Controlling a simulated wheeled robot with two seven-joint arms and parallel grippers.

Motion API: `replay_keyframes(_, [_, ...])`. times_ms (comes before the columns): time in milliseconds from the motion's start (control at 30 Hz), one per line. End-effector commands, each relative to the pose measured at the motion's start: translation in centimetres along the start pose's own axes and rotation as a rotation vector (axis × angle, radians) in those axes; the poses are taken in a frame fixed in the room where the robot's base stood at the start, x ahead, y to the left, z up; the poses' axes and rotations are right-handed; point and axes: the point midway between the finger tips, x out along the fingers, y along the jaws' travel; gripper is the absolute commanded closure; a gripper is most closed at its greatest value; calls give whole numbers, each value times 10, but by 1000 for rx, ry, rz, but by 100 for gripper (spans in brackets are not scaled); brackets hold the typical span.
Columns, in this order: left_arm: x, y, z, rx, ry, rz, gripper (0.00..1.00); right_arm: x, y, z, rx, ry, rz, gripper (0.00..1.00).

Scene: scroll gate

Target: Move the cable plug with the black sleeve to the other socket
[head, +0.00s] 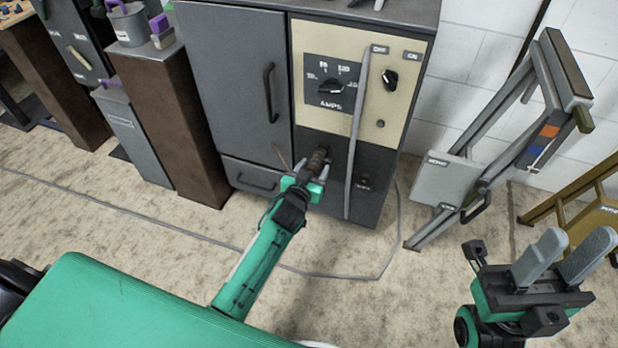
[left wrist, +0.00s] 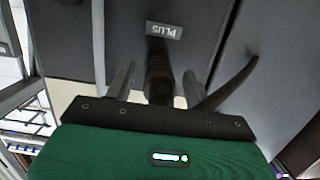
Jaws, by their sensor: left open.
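The plug with the dark ribbed sleeve (head: 318,159) sits at the lower front of the grey machine, left of the tall grey strip. In the left wrist view the dark plug (left wrist: 158,72) stands between my two fingers, under a label reading PLUS. My left gripper (head: 316,172) is open around the plug; the wrist view shows its fingers (left wrist: 158,82) on either side, and I cannot tell whether they touch it. A small dark socket (head: 365,181) shows on the panel right of the strip. My right gripper (head: 564,258) is open and empty, fingers upward.
The machine's panel has dials and a black knob (head: 390,79). A tall grey strip (head: 356,135) stands before it. A thin grey cable (head: 180,232) crosses the floor. A grey folding frame (head: 490,150) and a yellow step (head: 590,215) stand right. Brown-sided cabinets (head: 172,120) stand left.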

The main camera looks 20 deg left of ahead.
Motion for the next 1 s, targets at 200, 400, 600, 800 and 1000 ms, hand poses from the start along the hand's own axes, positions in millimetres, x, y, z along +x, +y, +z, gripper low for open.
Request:
replay_keyframes(200, [3, 0, 0, 1, 0, 0, 46, 2, 0, -1, 0, 7, -2, 64])
replay_keyframes(400, [3, 0, 0, 1, 0, 0, 60, 1, 0, 0, 1, 6, -1, 64])
replay_keyframes(600, [3, 0, 0, 1, 0, 0, 99, 1, 0, 0, 1, 4, -1, 64])
replay_keyframes(800, [3, 0, 0, 1, 0, 0, 100, 0, 0, 0, 0, 2, -1, 64])
replay_keyframes(1000, [2, 0, -1, 1, 1, 0, 100, 0, 0, 0, 0, 1, 0, 64])
